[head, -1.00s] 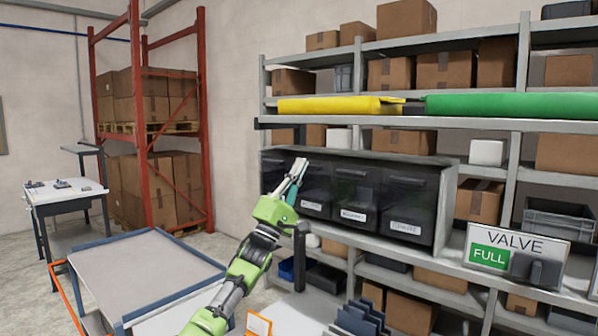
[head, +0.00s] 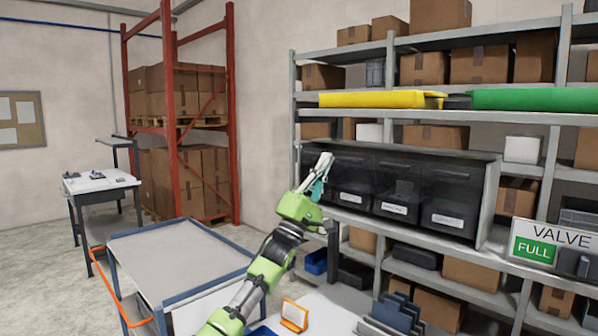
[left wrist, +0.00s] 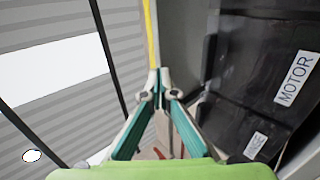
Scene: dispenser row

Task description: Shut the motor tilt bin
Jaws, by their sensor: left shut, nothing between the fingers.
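A row of dark tilt bins sits in a grey housing (head: 487,205) on the shelf rack. In the left wrist view, the motor bin (left wrist: 262,72) is at the right, with a white label reading MOTOR. A second, smaller-looking label lies below it. The head view labels are too small to read, so I cannot tell which bin there is the motor one, nor how far it is tilted. My left gripper (head: 326,160) is shut and empty, in front of the left end of the row; its fingertips (left wrist: 160,72) meet in the wrist view, left of the motor bin. My right gripper is out of view.
Yellow (head: 375,99) and green (head: 530,99) long items lie on the shelf above the bins. A VALVE FULL sign (head: 552,246) stands at the right. A grey cart (head: 175,260) is at the left. An orange-framed card (head: 294,315) and blue-grey dividers (head: 393,315) are below.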

